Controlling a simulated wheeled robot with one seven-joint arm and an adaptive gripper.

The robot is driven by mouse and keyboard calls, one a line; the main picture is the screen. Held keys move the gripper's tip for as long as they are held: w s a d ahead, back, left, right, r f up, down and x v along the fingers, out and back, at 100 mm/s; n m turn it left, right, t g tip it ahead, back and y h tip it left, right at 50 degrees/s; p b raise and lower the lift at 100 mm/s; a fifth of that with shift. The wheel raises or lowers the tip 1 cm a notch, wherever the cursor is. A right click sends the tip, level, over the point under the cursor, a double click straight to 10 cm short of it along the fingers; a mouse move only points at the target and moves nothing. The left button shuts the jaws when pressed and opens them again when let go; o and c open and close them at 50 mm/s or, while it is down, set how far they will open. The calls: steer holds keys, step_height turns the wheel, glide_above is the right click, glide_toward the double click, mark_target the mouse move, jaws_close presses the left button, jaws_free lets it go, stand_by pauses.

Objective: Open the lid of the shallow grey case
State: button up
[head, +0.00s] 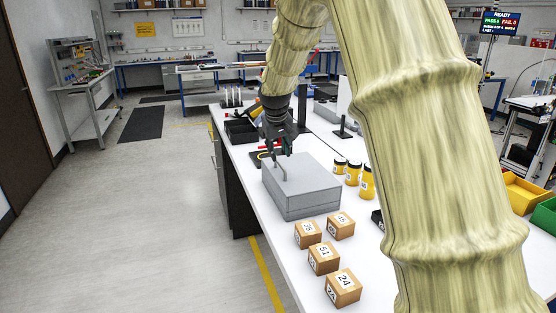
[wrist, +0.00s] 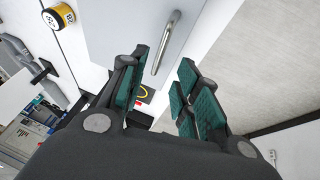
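The grey case (head: 312,202) stands on the white bench, with its flat lid (head: 306,172) down. A bar handle (head: 282,172) stands up from the lid near its left side. My gripper (head: 281,150) is above the handle, over the case's far left part. In the wrist view, my gripper (wrist: 163,75) has its green-padded fingers spread apart. The metal handle (wrist: 168,40) lies just ahead of the fingertips, its lower end showing in the gap between them. I see no finger touching it. Part of the lid (wrist: 122,28) fills the top of that view.
Several numbered cardboard boxes (head: 323,257) stand in front of the case. Yellow jars with dark lids (head: 353,174) stand close to its right. A black bin (head: 240,131) and a dark tray lie behind it. Open floor (head: 160,220) is to the left of the bench.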

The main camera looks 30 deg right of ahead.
mark_target(280, 164)
steer(key=x, duration=0.3)
steer(key=shift+d+f+p, duration=0.25)
steer(key=shift+f+p, duration=0.05)
steer(key=shift+f, duration=0.3)
steer(key=shift+x, duration=0.9)
steer(key=shift+w+r, duration=0.1)
steer(key=shift+a, duration=0.1)
jaws_close()
